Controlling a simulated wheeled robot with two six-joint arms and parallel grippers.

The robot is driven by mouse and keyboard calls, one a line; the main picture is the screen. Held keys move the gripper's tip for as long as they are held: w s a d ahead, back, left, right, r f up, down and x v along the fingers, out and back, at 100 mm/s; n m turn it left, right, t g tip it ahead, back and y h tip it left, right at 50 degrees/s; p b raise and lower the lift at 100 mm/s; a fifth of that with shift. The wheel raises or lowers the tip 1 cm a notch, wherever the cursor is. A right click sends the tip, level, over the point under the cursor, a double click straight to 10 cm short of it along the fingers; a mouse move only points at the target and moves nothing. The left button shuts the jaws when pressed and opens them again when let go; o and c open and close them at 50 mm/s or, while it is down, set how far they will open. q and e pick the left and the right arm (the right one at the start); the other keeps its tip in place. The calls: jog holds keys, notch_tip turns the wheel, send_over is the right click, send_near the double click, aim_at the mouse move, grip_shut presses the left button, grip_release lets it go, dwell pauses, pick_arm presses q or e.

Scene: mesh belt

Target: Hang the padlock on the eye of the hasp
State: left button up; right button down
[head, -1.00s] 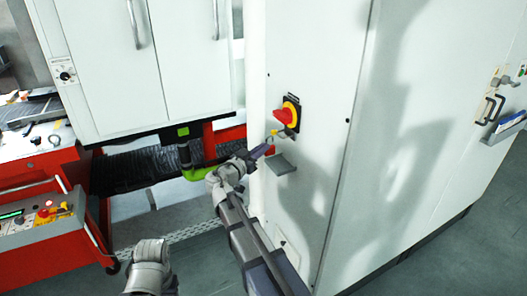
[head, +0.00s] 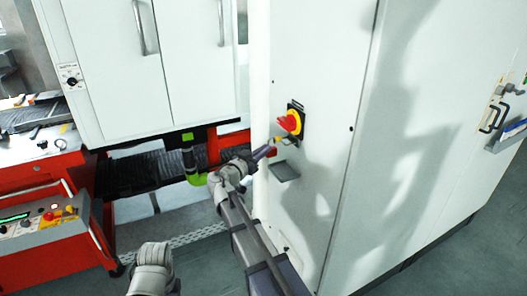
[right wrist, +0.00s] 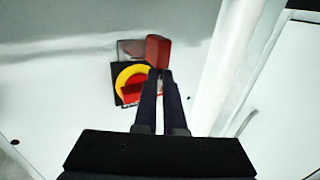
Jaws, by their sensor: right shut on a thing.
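My right gripper (head: 266,152) is at the white cabinet front, just below and left of the red and yellow rotary switch (head: 291,122). In the right wrist view its two dark fingers (right wrist: 158,78) are shut on a red block, the padlock body (right wrist: 158,51). The padlock's shackle cannot be made out. A small dark metal piece, seemingly the hasp eye (head: 293,144), sits just under the switch, close to the fingertips. I cannot tell whether the padlock touches it. The switch also shows in the wrist view (right wrist: 130,83), partly behind the fingers.
A small grey shelf (head: 285,171) juts from the cabinet just below the gripper. A green and black post (head: 190,165) and a dark mesh belt (head: 140,172) are to the left. A red cart (head: 45,255) with controls stands farther left.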

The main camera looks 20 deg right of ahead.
aim_at(276, 152)
jog(key=shift+d, duration=0.15)
jog(key=shift+d, duration=0.8)
jog(key=shift+d, duration=0.1)
jog(key=shift+d, duration=1.4)
jog(key=shift+f+b, duration=1.05)
jog(key=shift+b, duration=0.05)
